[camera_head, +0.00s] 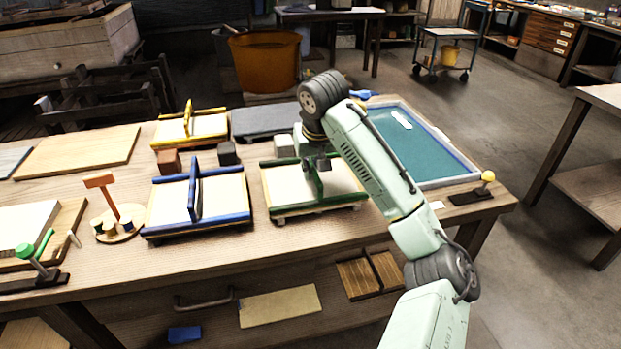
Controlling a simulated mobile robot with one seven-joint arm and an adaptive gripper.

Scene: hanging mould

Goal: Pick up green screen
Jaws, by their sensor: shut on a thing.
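The green screen (285,185) is a pale panel with a dark green frame and a raised green bar across its middle. It is at the middle right of the wooden table, and its near edge seems to rest on small feet or blocks. My gripper (319,162) is above it, shut on the top of the green bar. My arm hides the screen's right rear part. I cannot tell whether the screen is lifted off the table.
A blue-framed screen (220,207) is just left, and a yellow-framed one (208,124) behind it. A blue tray (425,147) is right, beside a yellow-knobbed lever (488,177). Dark and pale blocks stand behind. An orange bucket (264,62) is beyond the table.

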